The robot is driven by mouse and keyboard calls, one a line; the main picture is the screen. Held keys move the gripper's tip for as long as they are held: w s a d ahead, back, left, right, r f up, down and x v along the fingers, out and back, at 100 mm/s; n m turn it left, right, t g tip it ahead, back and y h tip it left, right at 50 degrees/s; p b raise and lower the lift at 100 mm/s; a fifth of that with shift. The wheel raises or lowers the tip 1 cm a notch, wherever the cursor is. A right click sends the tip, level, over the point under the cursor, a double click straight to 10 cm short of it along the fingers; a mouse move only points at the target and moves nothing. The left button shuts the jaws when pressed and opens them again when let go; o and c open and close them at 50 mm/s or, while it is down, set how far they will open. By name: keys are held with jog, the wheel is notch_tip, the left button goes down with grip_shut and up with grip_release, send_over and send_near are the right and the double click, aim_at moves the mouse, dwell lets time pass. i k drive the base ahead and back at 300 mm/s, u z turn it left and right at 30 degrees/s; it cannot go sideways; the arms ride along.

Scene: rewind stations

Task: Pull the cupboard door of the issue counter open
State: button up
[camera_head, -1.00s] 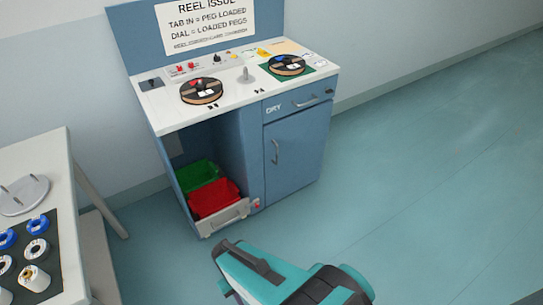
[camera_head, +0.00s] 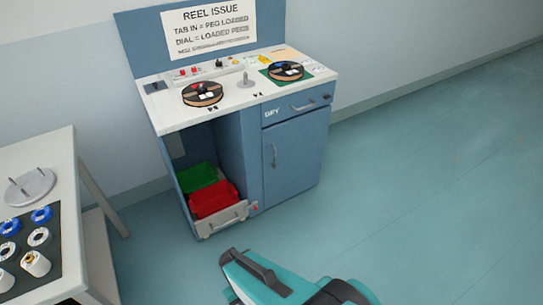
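The issue counter (camera_head: 166,125) is a blue cabinet with a white top, standing against the wall. Its cupboard door (camera_head: 293,160) is on the right, below a drawer, and is shut.
A drawer (camera_head: 300,107) sits above the door. Left of the door, an open bay holds a green bin (camera_head: 196,177) and a red bin (camera_head: 214,199). A side table (camera_head: 62,165) with spools stands at the left. The floor right of the counter is clear.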

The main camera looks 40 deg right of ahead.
aim_at(293, 150)
jog(key=z, duration=0.1)
jog(key=i, duration=0.95)
jog(key=u, duration=0.05)
